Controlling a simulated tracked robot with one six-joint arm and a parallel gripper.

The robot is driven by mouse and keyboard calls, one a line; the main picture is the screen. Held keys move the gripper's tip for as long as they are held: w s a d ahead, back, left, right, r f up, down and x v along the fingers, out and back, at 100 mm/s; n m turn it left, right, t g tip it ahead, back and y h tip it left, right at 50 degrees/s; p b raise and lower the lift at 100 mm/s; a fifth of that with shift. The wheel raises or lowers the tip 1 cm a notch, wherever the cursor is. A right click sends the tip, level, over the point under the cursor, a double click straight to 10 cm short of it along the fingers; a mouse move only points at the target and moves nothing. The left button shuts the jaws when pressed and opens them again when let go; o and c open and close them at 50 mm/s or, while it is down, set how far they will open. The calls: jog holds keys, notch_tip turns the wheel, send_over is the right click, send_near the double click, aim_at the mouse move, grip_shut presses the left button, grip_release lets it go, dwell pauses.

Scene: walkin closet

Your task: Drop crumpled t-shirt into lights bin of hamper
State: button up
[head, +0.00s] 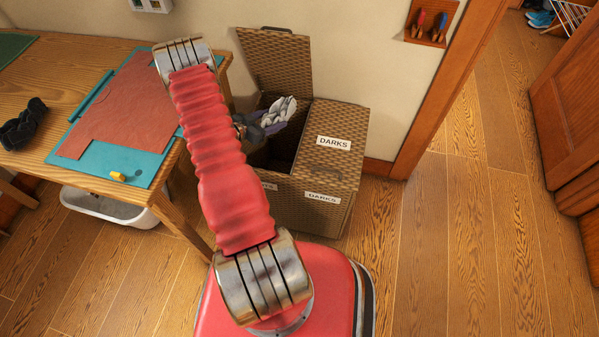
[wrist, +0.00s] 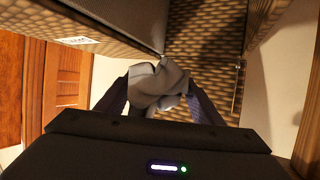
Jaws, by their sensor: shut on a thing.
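A brown wicker hamper (head: 345,200) stands against the wall with two compartments. Its right lid is shut and labelled DARKS. The left lid (head: 275,62) stands open, and the front label below that compartment is mostly hidden by my arm. My gripper (head: 266,124) is shut on the crumpled t-shirt (head: 284,109), a pale grey-white bundle, over the open left compartment. In the wrist view the t-shirt (wrist: 158,86) sits between the two fingers, with wicker surfaces (wrist: 205,28) of the hamper beyond. How far it is below the rim I cannot tell.
A wooden table (head: 40,75) with a teal mat (head: 135,170) and red cloth (head: 125,105) stands close on the left. A white tub (head: 105,208) is under it. A wooden door frame (head: 440,85) is right of the hamper. The floor at right is clear.

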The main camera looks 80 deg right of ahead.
aim_at(271, 109)
notch_tip(271, 109, down, 4)
jog(key=shift+f, duration=0.15)
dwell(0.3)
jog(key=o, duration=1.2)
jog(key=shift+r, duration=4.95)
jog(key=shift+s, duration=0.15)
